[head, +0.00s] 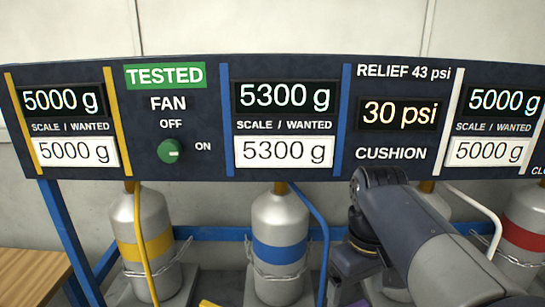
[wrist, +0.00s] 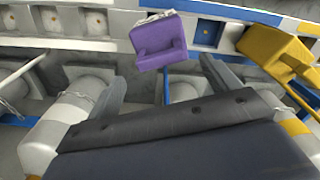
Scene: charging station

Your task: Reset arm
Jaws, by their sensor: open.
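My arm (head: 430,245) reaches in from the lower right of the head view, bent at a dark joint in front of the panel's lower edge. The head view does not clearly show the gripper. In the wrist view my gripper (wrist: 162,73) has its two grey fingers spread apart, with nothing between them. A purple block with a recess (wrist: 158,40) lies beyond the fingertips, apart from them.
A dark panel (head: 210,110) spans the view; its green fan knob (head: 169,151) points toward ON. Below stand cylinders banded yellow (head: 143,248), blue (head: 279,249) and red (head: 525,232). A yellow object (wrist: 275,50) lies right in the wrist view. A wooden surface (head: 33,277) is lower left.

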